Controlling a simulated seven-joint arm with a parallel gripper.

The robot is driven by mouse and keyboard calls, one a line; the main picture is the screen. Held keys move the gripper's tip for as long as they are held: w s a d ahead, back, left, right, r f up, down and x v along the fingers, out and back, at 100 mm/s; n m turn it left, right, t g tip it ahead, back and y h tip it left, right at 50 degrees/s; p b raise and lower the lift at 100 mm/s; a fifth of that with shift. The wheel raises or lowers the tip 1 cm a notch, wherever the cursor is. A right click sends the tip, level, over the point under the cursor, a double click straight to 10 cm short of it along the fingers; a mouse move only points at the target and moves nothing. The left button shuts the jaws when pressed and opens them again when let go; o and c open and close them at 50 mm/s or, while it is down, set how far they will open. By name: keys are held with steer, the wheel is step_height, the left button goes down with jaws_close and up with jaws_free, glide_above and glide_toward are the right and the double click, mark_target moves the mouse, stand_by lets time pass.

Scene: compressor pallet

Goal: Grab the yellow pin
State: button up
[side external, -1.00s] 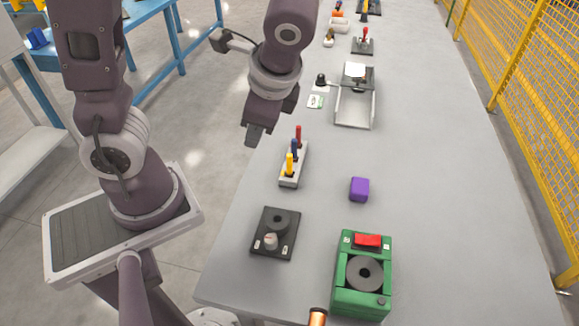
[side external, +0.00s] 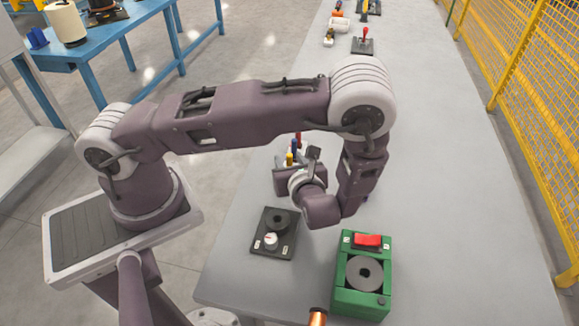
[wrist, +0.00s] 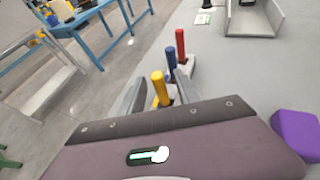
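The yellow pin (wrist: 160,88) stands upright in a grey holder, in line with a blue pin (wrist: 171,58) and a red pin (wrist: 180,46). In the wrist view my gripper (wrist: 158,92) is open, with one grey finger on each side of the yellow pin. I cannot tell whether either finger touches it. In the side view the top of the yellow pin (side external: 289,159) shows just behind my gripper (side external: 287,181), with the blue pin (side external: 294,146) beyond it. My gripper hides most of the holder there.
A purple cube (wrist: 296,133) lies to the right of my gripper. A grey stand (wrist: 249,17) is farther back. The table's right side is clear.

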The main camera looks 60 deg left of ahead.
steer(key=shift+a, duration=0.1)
jaws_close()
